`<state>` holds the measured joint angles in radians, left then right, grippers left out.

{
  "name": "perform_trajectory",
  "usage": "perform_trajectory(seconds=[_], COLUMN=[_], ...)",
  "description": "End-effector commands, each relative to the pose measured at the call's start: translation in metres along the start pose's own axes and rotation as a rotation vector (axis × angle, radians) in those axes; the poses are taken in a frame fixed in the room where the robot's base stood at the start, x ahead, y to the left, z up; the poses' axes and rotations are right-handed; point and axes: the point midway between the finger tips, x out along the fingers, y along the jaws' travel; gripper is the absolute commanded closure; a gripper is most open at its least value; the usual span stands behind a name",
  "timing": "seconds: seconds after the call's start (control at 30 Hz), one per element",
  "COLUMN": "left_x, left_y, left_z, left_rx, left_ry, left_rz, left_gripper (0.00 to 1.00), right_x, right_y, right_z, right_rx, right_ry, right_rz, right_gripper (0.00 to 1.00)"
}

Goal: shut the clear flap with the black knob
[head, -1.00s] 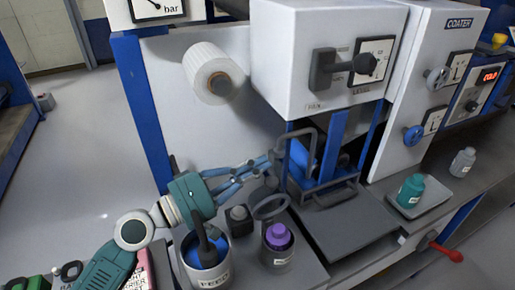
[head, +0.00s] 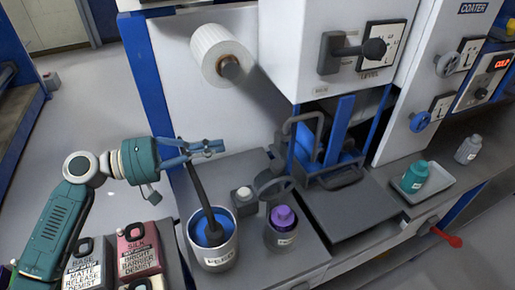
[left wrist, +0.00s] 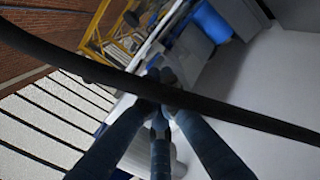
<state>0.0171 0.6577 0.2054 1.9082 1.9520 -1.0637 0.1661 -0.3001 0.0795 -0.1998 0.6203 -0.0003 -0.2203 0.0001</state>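I cannot make out a clear flap with certainty. A dark-framed guard with looped handles (head: 303,128) stands under the coater box, around blue parts; whether it holds a clear sheet cannot be told. A black knob (head: 374,48) sits on a lever on the box front. My left gripper (head: 216,147) is left of the guard, above the bench and apart from it. Its blue fingers are drawn together and look empty; they also meet at the tips in the left wrist view (left wrist: 160,82). A dark bar (left wrist: 165,92) crosses that view. My right gripper is not in view.
A feed can (head: 212,245) with blue liquid and a dark stick stands below my left gripper. A purple-topped can (head: 283,226) is beside it. A white roll (head: 220,52) is mounted behind. A grey plate (head: 345,210) in front of the guard is bare.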

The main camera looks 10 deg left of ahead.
Motion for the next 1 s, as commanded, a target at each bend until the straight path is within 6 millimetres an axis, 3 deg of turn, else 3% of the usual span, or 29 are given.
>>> perform_trajectory(seconds=[0.1, 0.2, 0.37, 0.7, 0.8, 1.0], left_x=[-0.014, -0.01, 0.015, 0.088, 0.089, 0.092], left_y=[0.002, 0.005, 0.009, 0.012, 0.01, 0.008], left_z=[-0.002, -0.002, -0.003, -0.002, 0.018, 0.036], left_rx=[-0.003, -0.002, -0.001, -0.003, -0.007, -0.004], left_ry=[-0.014, -0.017, -0.017, -0.016, -0.017, -0.016], left_rz=[0.034, 0.044, 0.045, 0.044, 0.04, 0.04], left_gripper=[1.0, 1.0, 1.0, 1.0, 1.0, 1.0], right_x=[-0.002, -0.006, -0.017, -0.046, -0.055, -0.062], right_y=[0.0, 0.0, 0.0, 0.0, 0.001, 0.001], right_z=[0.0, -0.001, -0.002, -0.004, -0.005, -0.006], right_rx=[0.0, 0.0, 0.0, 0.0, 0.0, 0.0], right_ry=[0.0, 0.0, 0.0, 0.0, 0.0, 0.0], right_rz=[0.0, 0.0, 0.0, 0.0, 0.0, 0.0], right_gripper=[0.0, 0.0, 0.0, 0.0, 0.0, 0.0])
